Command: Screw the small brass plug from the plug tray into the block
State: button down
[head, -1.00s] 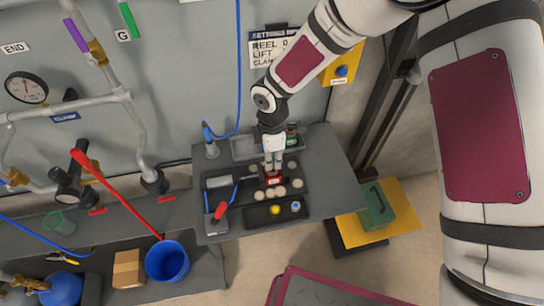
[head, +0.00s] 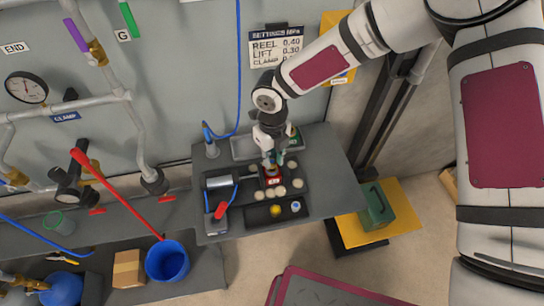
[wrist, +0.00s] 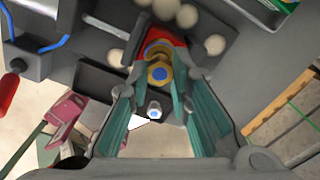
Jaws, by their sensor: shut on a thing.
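My gripper (wrist: 159,76) is shut on a small brass plug (wrist: 159,74) with a blue centre, seen between the teal fingertips in the wrist view. The red block (head: 273,182) sits on the dark bench fixture, and also shows just behind the plug in the wrist view (wrist: 178,46). The plug is at or just above the block; I cannot tell whether it is engaged in it. The dark plug tray (head: 256,216) lies in front of the block. It holds a yellow plug (head: 275,210) and a white plug with a blue centre (head: 296,206).
Several pale round knobs (head: 298,183) surround the block. A cylinder (head: 218,181) with a blue hose and a red handle (head: 220,210) are on the left. A shallow grey tray (head: 240,148) lies behind. A blue bucket (head: 167,261) stands at the lower left.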

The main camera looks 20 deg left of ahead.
jog(key=n, duration=0.4)
jog(key=shift+n, duration=0.4)
jog(key=shift+b, duration=1)
jog(key=shift+f+b, duration=0.4)
jog(key=shift+b, duration=0.15)
dwell(0.8)
